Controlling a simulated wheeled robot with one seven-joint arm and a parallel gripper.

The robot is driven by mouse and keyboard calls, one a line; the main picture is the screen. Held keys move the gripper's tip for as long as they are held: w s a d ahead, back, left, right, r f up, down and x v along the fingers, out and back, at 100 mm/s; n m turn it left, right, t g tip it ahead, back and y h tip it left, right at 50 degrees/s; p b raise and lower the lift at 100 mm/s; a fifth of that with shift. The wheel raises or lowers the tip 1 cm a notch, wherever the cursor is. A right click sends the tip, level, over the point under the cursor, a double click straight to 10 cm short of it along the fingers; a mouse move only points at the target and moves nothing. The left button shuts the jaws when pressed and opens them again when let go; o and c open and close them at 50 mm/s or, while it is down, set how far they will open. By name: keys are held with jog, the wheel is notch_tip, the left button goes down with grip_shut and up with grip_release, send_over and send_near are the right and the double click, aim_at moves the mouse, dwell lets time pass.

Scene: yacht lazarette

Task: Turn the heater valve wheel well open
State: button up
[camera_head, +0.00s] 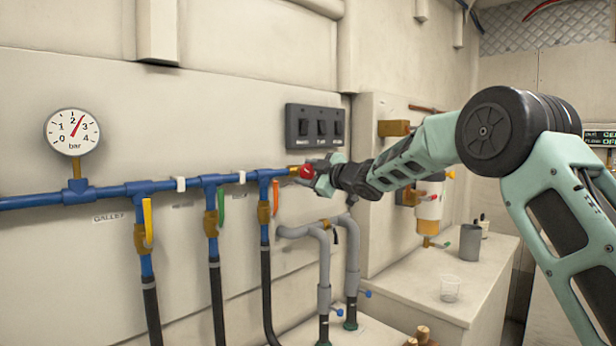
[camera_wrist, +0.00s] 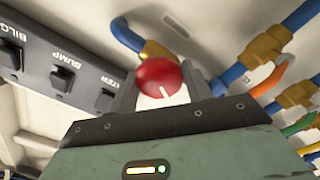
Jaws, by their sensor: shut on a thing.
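A round red valve wheel (camera_head: 306,171) sits at the right end of the blue pipe line on the wall. In the wrist view the wheel (camera_wrist: 158,74) lies between the two fingers, and a short white mark on it points down and slightly right. My gripper (camera_head: 315,174) reaches it from the right and is shut on it; the fingers also show on both sides of it in the wrist view (camera_wrist: 163,88). No label for this wheel is readable. The wheel's stem is mostly hidden.
Yellow (camera_head: 147,221), green (camera_head: 221,207) and orange (camera_head: 275,196) lever handles hang on pipe branches left of the wheel. A switch panel (camera_head: 315,126) is just above my gripper. A pressure gauge (camera_head: 72,132) is far left. A counter (camera_head: 437,281) holds a grey cup (camera_head: 470,243) and a clear cup (camera_head: 450,289).

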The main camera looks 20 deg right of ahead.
dwell(0.3)
jog(key=o, duration=1)
jog(key=shift+c, duration=0.2)
jog(key=b+v, duration=0.4)
jog(key=v, duration=1.3)
jog(key=shift+s, duration=0.2)
jog(key=shift+d, duration=0.1)
